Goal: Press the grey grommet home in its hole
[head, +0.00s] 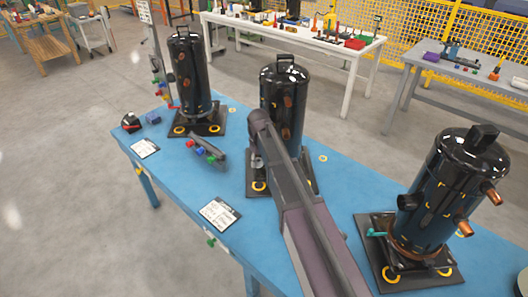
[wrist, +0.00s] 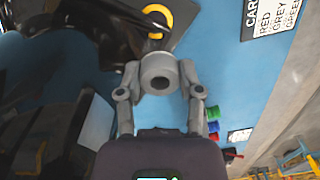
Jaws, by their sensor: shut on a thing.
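A grey grommet (wrist: 158,74), round with a dark centre, sits between the two fingers of my gripper (wrist: 159,80) in the wrist view. The gripper is shut on it. Just beyond it lies a dark base plate (wrist: 186,14) with a yellow ring (wrist: 154,16) near its corner; the grommet appears apart from the ring. In the head view my arm reaches to the middle black compressor (head: 284,98), whose base plate (head: 253,180) shows a yellow ring (head: 259,186). My arm hides most of the gripper and the grommet there. I cannot tell which hole is empty.
Two more compressors stand on the blue table (head: 177,178), at left (head: 192,75) and right (head: 455,190). A dark holder (head: 209,146) with red, green and blue pieces lies left of the middle one. A printed card (head: 219,213) lies at the front edge.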

